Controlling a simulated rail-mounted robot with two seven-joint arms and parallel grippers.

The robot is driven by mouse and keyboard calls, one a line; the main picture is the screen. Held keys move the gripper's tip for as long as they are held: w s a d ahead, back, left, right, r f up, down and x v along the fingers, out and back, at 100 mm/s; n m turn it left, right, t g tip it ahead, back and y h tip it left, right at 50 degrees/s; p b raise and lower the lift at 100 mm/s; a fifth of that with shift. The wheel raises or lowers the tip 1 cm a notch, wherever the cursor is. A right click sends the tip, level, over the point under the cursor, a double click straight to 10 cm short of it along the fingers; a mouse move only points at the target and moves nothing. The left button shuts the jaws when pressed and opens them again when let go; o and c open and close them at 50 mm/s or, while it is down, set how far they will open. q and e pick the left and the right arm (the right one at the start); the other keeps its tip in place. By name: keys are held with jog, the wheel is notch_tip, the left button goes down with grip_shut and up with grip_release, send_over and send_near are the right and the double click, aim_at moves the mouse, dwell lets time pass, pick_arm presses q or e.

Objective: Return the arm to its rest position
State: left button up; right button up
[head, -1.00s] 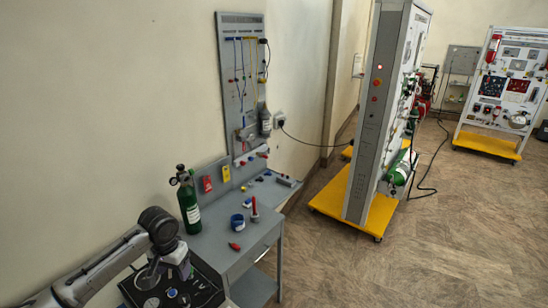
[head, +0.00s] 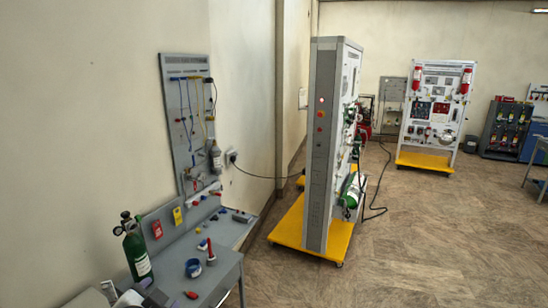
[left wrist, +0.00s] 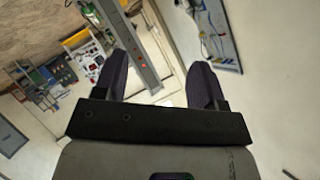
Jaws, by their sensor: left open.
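My left gripper (left wrist: 157,78) shows in the left wrist view with its two dark fingers spread apart and nothing between them. Behind the fingers, that view shows the room tilted, with the tall grey trainer stand (left wrist: 128,42) and the wall panel (left wrist: 216,36) in the distance. In the head view, only pale parts of my left arm show at the bottom left edge, close to the grey workbench, and the fingers cannot be made out there. My right gripper is in neither view.
A green cylinder (head: 136,250) stands on the workbench (head: 222,262) beside small tools and a blue ring (head: 193,268). The wall panel (head: 188,115) hangs above. The trainer stand (head: 322,150) rests on a yellow base (head: 290,232).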

pick_arm(q)
jog(key=s+d+f+n+g+h, duration=0.1)
jog(key=s+f+n+g, duration=0.6)
jog(key=s+f, duration=2.65)
notch_tip(320, 180, up, 25)
jog(key=s+m+g+p, duration=0.1)
jog(key=g+p, duration=0.1)
jog(key=p, duration=2.2)
jog(key=shift+s+d+r+m, duration=0.15)
jog(key=shift+r+m, duration=0.05)
jog(key=shift+m, duration=0.2)
jog(key=shift+f, duration=0.1)
jog(key=shift+c, duration=0.2)
